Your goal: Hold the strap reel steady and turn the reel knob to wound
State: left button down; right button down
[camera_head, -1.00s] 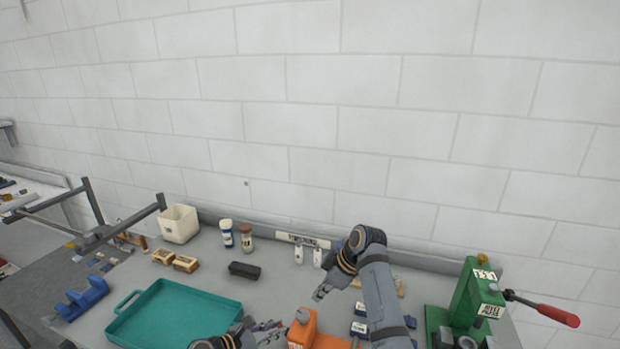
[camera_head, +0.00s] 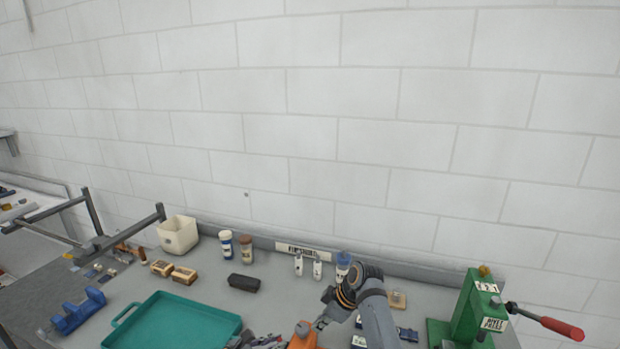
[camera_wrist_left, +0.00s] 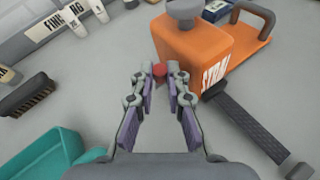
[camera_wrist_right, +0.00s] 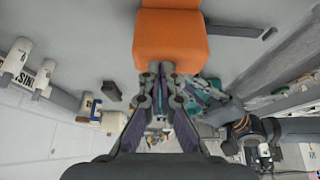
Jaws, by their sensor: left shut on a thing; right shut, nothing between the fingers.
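The strap reel is an orange block, lettered on one side, in the left wrist view (camera_wrist_left: 195,50). It also shows at the bottom edge of the head view (camera_head: 302,338) and at the top of the right wrist view (camera_wrist_right: 170,42). Its grey round knob (camera_wrist_left: 185,12) is on top. My left gripper (camera_wrist_left: 160,74) is shut at the reel's side, with a small red part (camera_wrist_left: 159,69) between its fingertips. My right gripper (camera_wrist_right: 160,70) is shut and empty, its tips close to the orange body; I cannot tell whether they touch.
A teal tray (camera_head: 173,322) lies left of the reel. A black brush (camera_head: 243,283) and white bottles (camera_head: 317,270) stand behind. A green press (camera_head: 470,312) with a red-handled lever is at the right. A black strap (camera_wrist_left: 245,125) extends from the reel across the bench.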

jog(key=shift+a, duration=0.35)
dwell(0.3)
jog(key=shift+s, duration=0.2)
jog(key=shift+s+a, duration=0.15)
jog(key=shift+s, duration=0.35)
jog(key=shift+s+a, duration=0.25)
jog(key=shift+s, duration=0.25)
jog(key=shift+a, duration=0.1)
jog(key=shift+s, duration=0.1)
jog(key=shift+s+d, duration=0.15)
jog(key=shift+d, duration=0.25)
notch_tip(320, 180, up, 6)
dwell(0.5)
